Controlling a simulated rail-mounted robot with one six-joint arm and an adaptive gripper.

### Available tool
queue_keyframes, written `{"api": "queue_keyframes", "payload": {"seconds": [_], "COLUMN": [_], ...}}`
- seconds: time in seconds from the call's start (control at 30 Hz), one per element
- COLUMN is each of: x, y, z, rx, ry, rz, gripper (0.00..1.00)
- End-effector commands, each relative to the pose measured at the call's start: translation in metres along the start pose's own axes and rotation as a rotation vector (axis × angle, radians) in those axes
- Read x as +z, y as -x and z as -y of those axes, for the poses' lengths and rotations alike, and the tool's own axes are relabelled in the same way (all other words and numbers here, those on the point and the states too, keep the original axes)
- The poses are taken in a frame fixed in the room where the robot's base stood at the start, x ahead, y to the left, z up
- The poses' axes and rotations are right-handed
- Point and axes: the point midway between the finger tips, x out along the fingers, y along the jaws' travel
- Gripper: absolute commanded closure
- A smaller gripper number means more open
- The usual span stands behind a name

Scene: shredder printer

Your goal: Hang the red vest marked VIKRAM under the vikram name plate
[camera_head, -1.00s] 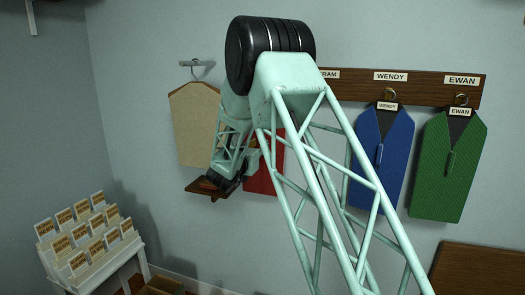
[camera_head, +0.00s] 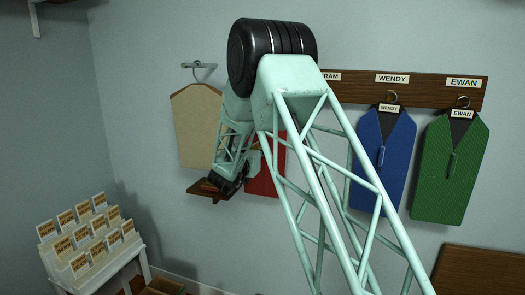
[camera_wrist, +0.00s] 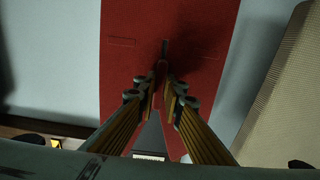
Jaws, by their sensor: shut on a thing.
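The red vest (camera_head: 266,178) is partly hidden behind my arm in the head view, left of the blue vest. In the wrist view the red vest (camera_wrist: 205,75) fills the middle, with its dark collar and a small white tag (camera_wrist: 150,156) at the bottom; the tag's name is not readable. My gripper (camera_wrist: 163,72) is shut on the dark pull tab (camera_wrist: 164,48) on the vest's front. The vikram name plate (camera_head: 332,76) is on the wooden rail, its left part hidden by my arm, with only the last letters showing. The hook under it is hidden.
The rail (camera_head: 433,93) carries the blue WENDY vest (camera_head: 371,178) and green EWAN vest (camera_head: 432,188), right of my arm. A beige vest (camera_head: 190,125) hangs from a separate bracket at left. A small brown shelf (camera_head: 205,190) is below it. A card rack (camera_head: 90,240) stands lower left.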

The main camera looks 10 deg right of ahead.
Motion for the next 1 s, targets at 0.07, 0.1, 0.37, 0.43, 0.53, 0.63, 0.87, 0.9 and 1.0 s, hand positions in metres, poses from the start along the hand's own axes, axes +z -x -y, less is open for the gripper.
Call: {"api": "queue_keyframes", "payload": {"seconds": [0.07, 0.1, 0.37, 0.43, 0.53, 0.63, 0.87, 0.9, 1.0], "x": [-0.001, -0.002, -0.015, -0.017, -0.016, -0.016, -0.016, -0.016, -0.017], "y": [0.0, 0.0, 0.0, 0.004, 0.015, 0.029, 0.073, 0.081, 0.102], "z": [0.0, 0.0, 0.0, 0.001, 0.001, 0.001, 0.002, 0.002, 0.001], "rx": [0.0, 0.0, 0.0, -0.001, -0.001, -0.002, -0.003, -0.003, -0.002], "ry": [0.0, -0.001, -0.002, -0.001, 0.0, 0.001, 0.001, 0.001, 0.0], "rz": [-0.001, -0.001, -0.002, 0.0, -0.001, 0.0, 0.0, 0.0, -0.001], "gripper": [1.0, 1.0, 1.0, 1.0, 1.0, 1.0, 1.0, 1.0, 1.0]}}
